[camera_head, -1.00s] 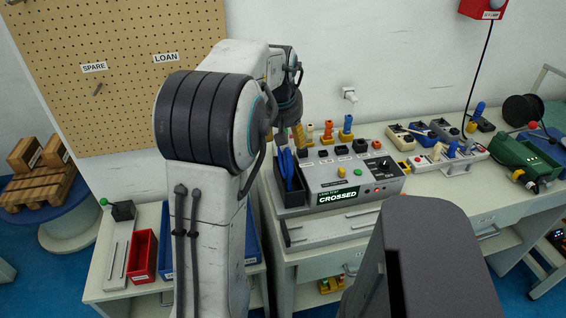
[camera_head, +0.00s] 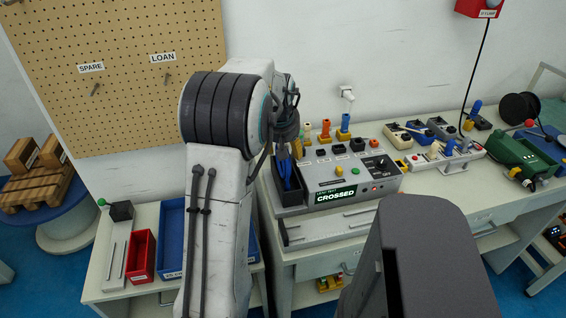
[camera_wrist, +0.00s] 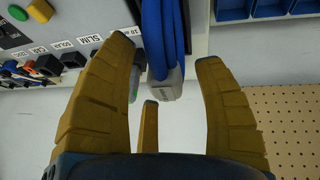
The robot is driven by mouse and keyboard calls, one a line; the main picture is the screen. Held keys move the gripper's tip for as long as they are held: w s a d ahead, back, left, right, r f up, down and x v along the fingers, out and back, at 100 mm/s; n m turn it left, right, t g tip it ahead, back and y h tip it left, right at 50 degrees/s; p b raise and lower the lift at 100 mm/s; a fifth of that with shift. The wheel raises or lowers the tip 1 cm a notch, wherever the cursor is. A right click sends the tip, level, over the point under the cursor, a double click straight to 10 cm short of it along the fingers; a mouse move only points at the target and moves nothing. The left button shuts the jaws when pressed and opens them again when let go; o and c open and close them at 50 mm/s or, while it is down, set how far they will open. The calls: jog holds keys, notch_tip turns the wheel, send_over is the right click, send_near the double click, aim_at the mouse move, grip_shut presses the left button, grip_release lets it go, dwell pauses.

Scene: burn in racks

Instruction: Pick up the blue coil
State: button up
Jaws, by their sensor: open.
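The blue coil (camera_head: 286,171) stands in a dark, narrow holder (camera_head: 291,202) at the left end of the tester, partly hidden by my arm. In the wrist view the coil (camera_wrist: 163,30) is a bundle of blue cable with a grey connector (camera_wrist: 165,85). My gripper (camera_wrist: 168,55) is open, with two large yellow fingers on either side of the coil and a shorter third finger below. I see no firm contact; the left finger looks close to the connector. In the head view my gripper is mostly hidden behind my wrist.
The grey tester (camera_head: 347,185) reads CROSSED and stands right beside the holder. Coloured plugs (camera_head: 344,127) stand behind it. A red bin (camera_head: 141,255) and a blue tray (camera_head: 172,240) sit on the lower bench at left. A pegboard (camera_head: 120,70) covers the wall.

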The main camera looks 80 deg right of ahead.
grip_shut()
dwell(0.7)
